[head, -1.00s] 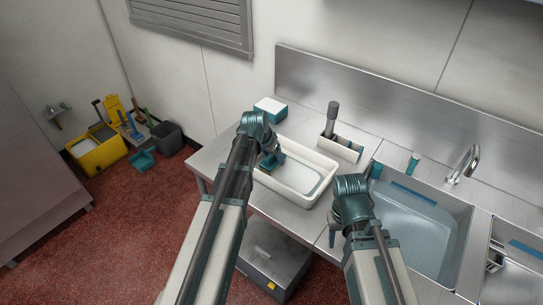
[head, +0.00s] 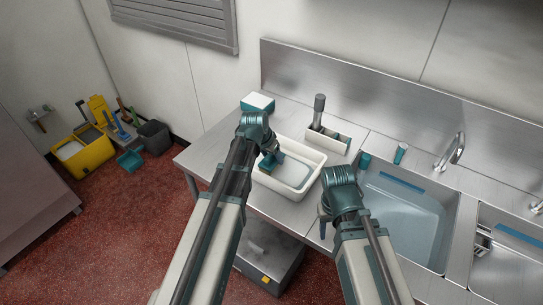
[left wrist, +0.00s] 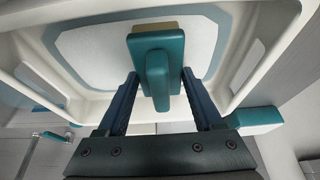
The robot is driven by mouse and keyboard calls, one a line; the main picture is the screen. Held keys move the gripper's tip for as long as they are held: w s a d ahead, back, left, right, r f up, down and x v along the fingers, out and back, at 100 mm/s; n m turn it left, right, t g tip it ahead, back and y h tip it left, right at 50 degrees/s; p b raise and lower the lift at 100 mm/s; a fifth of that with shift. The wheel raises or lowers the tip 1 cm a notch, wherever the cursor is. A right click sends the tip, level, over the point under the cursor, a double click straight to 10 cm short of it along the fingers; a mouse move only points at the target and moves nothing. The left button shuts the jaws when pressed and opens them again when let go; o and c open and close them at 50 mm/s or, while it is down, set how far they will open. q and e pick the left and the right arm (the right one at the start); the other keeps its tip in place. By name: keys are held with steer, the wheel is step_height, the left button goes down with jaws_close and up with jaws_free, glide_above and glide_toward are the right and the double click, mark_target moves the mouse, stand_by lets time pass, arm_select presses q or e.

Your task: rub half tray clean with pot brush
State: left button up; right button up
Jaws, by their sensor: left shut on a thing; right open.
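The half tray (head: 313,178) is a white, rounded rectangular tray on the steel counter. Its floor shows a pale patch framed by a blue-grey band, also seen in the left wrist view (left wrist: 215,45). My left gripper (head: 268,156) is over the tray's left part, shut on the pot brush (head: 266,165). In the left wrist view the brush (left wrist: 156,48) has a teal block and handle between the fingers and a tan edge at the tray floor; whether the bristles touch is hard to tell. My right gripper (head: 325,222) is open and empty at the counter's front, left of the sink.
A white-and-teal block (head: 257,103) and a caddy (head: 329,140) with a grey-handled tool stand behind the tray. A teal cup (head: 401,153) stands behind the water-filled sink (head: 405,225). A grey box (head: 268,260) is below the counter. Cleaning buckets (head: 82,155) stand far left.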

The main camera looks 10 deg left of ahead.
arm_select(q)
steer(key=shift+a, duration=0.15)
steer(key=shift+w+a, duration=0.3)
steer(key=shift+a, duration=0.45)
steer(key=shift+w+a, duration=0.3)
steer(key=shift+a, duration=0.45)
steer(key=shift+w+a, duration=0.3)
steer(key=shift+a, duration=0.45)
arm_select(e)
steer(key=shift+r, duration=0.1)
arm_select(q)
steer(key=shift+s+d, duration=0.1)
steer(key=shift+d, duration=0.05)
steer(key=shift+s+d, duration=0.2)
steer(key=shift+d, duration=0.35)
steer(key=shift+s+d, duration=0.15)
steer(key=shift+d, duration=0.4)
steer(key=shift+r, duration=0.2)
arm_select(e)
steer(key=shift+r, duration=0.15)
arm_select(q)
steer(key=shift+r+p, duration=0.45)
steer(key=shift+p, duration=0.25)
arm_select(e)
steer(key=shift+r, duration=0.45)
